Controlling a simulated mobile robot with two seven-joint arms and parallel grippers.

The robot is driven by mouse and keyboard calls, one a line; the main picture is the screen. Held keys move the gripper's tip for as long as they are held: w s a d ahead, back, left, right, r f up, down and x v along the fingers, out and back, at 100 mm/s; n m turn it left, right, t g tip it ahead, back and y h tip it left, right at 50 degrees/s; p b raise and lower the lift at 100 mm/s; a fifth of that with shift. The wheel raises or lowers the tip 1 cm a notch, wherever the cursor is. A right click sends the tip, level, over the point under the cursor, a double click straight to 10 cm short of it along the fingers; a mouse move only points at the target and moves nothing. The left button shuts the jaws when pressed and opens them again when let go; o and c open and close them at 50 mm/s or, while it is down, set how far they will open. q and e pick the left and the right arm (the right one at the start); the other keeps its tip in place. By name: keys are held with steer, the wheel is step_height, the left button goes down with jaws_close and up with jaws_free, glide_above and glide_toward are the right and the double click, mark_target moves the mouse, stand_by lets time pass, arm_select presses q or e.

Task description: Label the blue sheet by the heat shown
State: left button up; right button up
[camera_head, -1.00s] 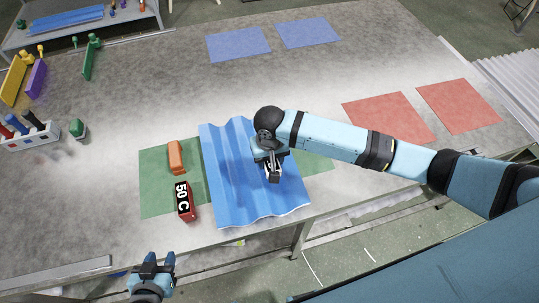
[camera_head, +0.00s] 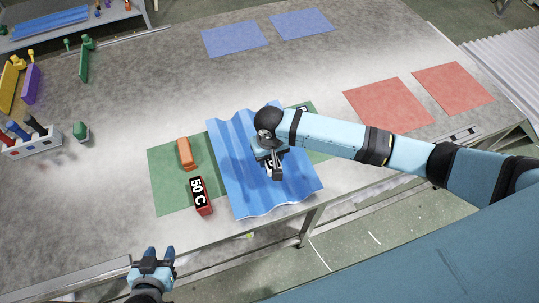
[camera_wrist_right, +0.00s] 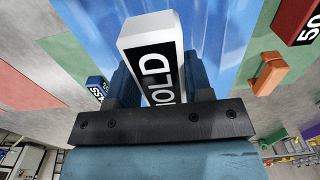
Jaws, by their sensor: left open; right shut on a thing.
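The blue corrugated sheet (camera_head: 236,172) lies on a green mat (camera_head: 166,188) near the table's front edge. My right gripper (camera_head: 277,172) is over the sheet, shut on a white block with a black label reading "HOLD" (camera_wrist_right: 152,58); whether the block touches the sheet I cannot tell. A red block reading "50 C" (camera_head: 201,197) sits left of the sheet, with an orange block (camera_head: 185,154) behind it. A blue block with a partly hidden label ending "SS" (camera_wrist_right: 97,86) is in the wrist view. My left gripper (camera_head: 154,255) is open and empty before the table's front edge.
Two blue mats (camera_head: 235,38) lie at the back and two red mats (camera_head: 388,104) at the right. A grey holder (camera_head: 32,143) with coloured pieces and a green object (camera_head: 81,131) stand at the left. The table between is mostly clear.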

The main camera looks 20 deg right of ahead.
steer(key=shift+r+p, duration=0.2)
steer(key=shift+p, duration=0.65)
steer(key=shift+f+b, duration=0.55)
steer(key=shift+f, duration=0.5)
step_height(320, 180, down, 4)
steer(key=shift+r+b, duration=0.25)
steer(key=shift+b, duration=0.5)
steer(key=shift+a+f, duration=0.1)
steer(key=shift+f, duration=0.65)
steer(key=shift+f+b, duration=0.55)
steer(key=shift+f, duration=0.35)
steer(key=shift+f, duration=0.2)
